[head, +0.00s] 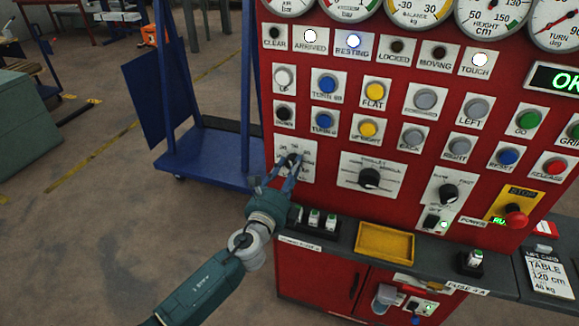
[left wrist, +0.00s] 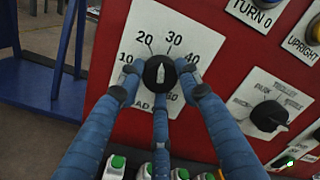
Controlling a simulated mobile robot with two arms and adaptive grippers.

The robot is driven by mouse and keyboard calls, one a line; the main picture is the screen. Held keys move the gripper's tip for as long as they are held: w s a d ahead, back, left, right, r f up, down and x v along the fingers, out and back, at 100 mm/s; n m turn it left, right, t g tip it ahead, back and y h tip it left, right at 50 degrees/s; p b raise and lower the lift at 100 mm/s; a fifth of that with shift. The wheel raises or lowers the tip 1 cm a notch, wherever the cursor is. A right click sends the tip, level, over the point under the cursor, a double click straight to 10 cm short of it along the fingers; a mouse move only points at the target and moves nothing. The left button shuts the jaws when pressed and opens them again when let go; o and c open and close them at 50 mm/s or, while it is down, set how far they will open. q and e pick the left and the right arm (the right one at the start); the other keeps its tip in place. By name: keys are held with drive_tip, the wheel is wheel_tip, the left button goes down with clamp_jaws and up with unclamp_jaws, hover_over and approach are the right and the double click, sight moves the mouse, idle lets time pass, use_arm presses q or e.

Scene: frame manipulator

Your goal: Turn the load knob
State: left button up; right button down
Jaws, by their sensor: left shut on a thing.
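The load knob (left wrist: 159,71) is a round black dial with a white pointer, on a white plate (left wrist: 181,22) marked 10, 20, 30, 40 and more. In the left wrist view the pointer points up, between 20 and 30. My left gripper (left wrist: 160,88) is closed around the knob with its three blue fingers, and the fingers hide part of the lower lettering. In the head view the left gripper (head: 284,171) reaches the knob's plate (head: 308,150) at the lower left of the red panel. My right gripper is not in view.
The red panel (head: 345,215) carries several buttons and gauges. A larger black knob (head: 369,179) is to the right. A blue cart (head: 205,158) stands to the left.

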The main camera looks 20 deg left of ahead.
use_arm(q)
drive_tip(key=m, duration=0.3)
drive_tip(key=m+p, duration=0.1)
drive_tip(key=shift+s+d+f, duration=0.1)
drive_tip(key=shift+d+f, duration=0.15)
drive_tip(key=shift+f+m, duration=0.15)
drive_tip(key=shift+m, duration=0.15)
drive_tip(key=o, duration=1)
drive_tip(key=shift+o, duration=0.8)
drive_tip(key=s, duration=1.2)
drive_tip(key=shift+a, duration=0.4)
